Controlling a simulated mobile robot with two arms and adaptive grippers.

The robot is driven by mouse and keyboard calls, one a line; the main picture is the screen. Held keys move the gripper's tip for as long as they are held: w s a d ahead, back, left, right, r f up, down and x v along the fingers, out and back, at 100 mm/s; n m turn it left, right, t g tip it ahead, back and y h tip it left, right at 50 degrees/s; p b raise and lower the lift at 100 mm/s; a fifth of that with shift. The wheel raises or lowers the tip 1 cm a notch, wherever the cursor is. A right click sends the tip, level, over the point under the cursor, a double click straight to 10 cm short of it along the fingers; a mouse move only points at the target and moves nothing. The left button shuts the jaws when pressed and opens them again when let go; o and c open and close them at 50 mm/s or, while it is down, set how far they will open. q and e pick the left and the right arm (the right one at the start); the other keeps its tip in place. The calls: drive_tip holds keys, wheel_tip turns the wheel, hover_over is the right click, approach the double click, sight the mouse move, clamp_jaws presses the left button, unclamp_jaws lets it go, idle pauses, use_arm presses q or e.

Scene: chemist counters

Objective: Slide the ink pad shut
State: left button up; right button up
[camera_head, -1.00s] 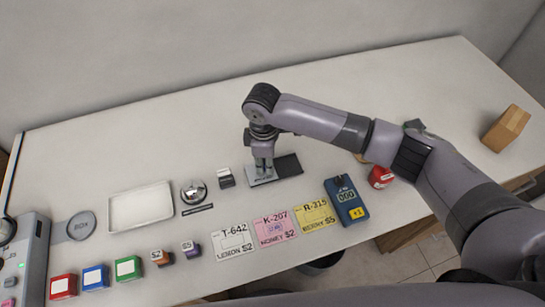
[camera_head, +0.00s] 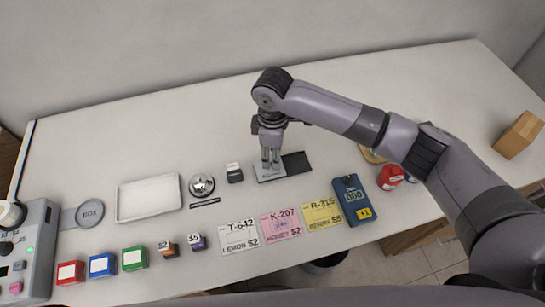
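The ink pad lies flat on the counter in the head view. It shows a light grey part (camera_head: 263,178) on the left and a flat dark part (camera_head: 297,162) on the right, side by side. My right gripper (camera_head: 271,167) points down over the grey part, left of the dark part. Its two fingers are close together, their tips at or just above the pad; I cannot tell whether they touch it or are fully shut. The fingers hide some of the pad. My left gripper is not in view.
A small black-and-white block (camera_head: 234,173), a bell (camera_head: 202,186) and a white tray (camera_head: 149,198) stand left of the pad. Price cards (camera_head: 281,225) and a blue counter device (camera_head: 352,199) lie in front. The counter behind the pad is clear.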

wheel_tip(320, 180, up, 9)
idle(0.3)
drive_tip(key=shift+f, duration=0.1)
idle(0.4)
